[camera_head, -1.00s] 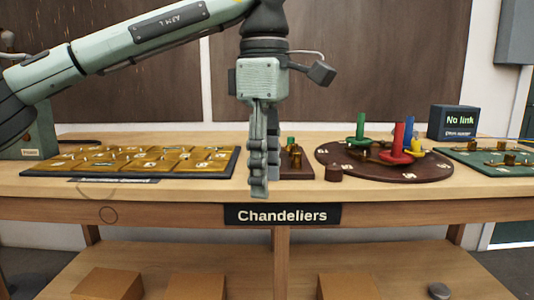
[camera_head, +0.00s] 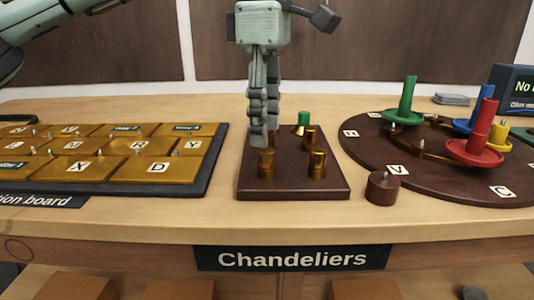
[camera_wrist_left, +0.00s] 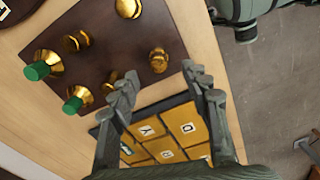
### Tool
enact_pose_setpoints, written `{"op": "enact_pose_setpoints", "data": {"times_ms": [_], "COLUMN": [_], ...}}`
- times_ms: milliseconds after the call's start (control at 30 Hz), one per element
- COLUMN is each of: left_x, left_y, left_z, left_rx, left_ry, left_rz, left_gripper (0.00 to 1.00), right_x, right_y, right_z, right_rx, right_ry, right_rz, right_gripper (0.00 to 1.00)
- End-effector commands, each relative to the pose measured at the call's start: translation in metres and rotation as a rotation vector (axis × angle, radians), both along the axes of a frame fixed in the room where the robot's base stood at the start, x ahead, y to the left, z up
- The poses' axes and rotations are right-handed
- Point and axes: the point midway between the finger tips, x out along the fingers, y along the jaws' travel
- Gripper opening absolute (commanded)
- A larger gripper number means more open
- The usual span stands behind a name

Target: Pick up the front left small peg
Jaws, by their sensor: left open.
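The front left small peg (camera_head: 267,164) is a short brass cylinder upright at the near left of a dark brown peg board (camera_head: 290,190). In the left wrist view this peg (camera_wrist_left: 158,60) shows just beyond and between the fingertips. My left gripper (camera_head: 259,138) points down over the board's left side, seen edge-on. In the wrist view its fingers (camera_wrist_left: 160,80) are apart with nothing between them. The fingertips look close to the peg but not closed around it; the exact gap is hard to judge. My right gripper is not in view.
Other brass pegs stand close by, such as the front right one (camera_head: 317,163); two at the back have green tops (camera_wrist_left: 36,71). A lettered gold-tile board (camera_head: 215,165) lies left. A round brown base (camera_head: 440,185) with coloured pieces and a small brown cylinder (camera_head: 382,188) are right.

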Motion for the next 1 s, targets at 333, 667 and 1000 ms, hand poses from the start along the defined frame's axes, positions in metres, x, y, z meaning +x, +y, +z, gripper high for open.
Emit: {"op": "enact_pose_setpoints", "data": {"times_ms": [333, 667, 1000], "left_x": [0.002, 0.002, 0.002], "left_y": [-0.003, -0.004, -0.004], "left_z": [-0.048, -0.062, -0.061], "left_rx": [0.001, -0.002, -0.002], "left_ry": [0.002, 0.000, 0.000], "left_rz": [0.002, 0.002, 0.002], "left_gripper": [0.47, 0.47, 0.11], "right_x": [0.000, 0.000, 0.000], "right_y": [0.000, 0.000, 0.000], "right_z": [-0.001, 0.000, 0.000], "right_rx": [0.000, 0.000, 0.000], "right_ry": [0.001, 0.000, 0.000], "right_rz": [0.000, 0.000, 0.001], "right_gripper": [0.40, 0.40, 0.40]}}
